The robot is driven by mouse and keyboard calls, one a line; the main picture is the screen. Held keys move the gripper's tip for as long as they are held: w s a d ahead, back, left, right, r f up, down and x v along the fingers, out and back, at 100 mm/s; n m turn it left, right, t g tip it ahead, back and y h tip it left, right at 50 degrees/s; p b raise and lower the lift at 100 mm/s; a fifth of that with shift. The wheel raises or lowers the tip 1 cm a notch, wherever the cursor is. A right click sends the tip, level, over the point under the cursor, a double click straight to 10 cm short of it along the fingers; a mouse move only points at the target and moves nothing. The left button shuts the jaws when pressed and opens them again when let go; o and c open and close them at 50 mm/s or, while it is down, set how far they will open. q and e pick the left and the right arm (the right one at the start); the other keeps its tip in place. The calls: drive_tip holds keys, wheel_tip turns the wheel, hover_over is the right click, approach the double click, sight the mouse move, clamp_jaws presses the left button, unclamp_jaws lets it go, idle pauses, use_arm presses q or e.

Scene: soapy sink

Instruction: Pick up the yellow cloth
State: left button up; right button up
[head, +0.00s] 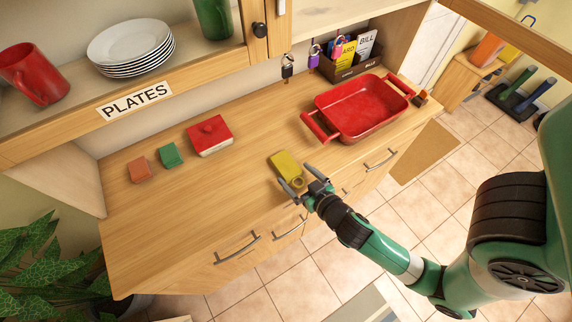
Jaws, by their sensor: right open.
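The yellow cloth (284,163) lies on the wooden counter near its front edge, in the middle of the head view. My right gripper (296,177) reaches in from the lower right and is open. Its two fingers are spread at the near end of the cloth, which shows between and beyond them. I cannot tell whether the fingers touch the cloth. My left gripper is not in view.
A red baking dish (347,121) stands to the right on the wooden counter (190,205). A red lidded box (209,137), a green block (171,155) and an orange block (139,169) sit to the left. Padlocks (288,66) hang above. The counter's left front is clear.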

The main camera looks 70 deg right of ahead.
sight(288, 167)
drive_tip(key=x, duration=0.4)
drive_tip(key=shift+w+d+r+p, duration=0.15)
drive_tip(key=shift+w+d+p, duration=0.05)
drive_tip(key=shift+w+p, duration=0.15)
drive_tip(key=shift+w+d, duration=0.2)
drive_tip(key=shift+w, duration=0.05)
drive_tip(key=c, duration=1.2)
drive_tip(key=shift+o, duration=0.2)
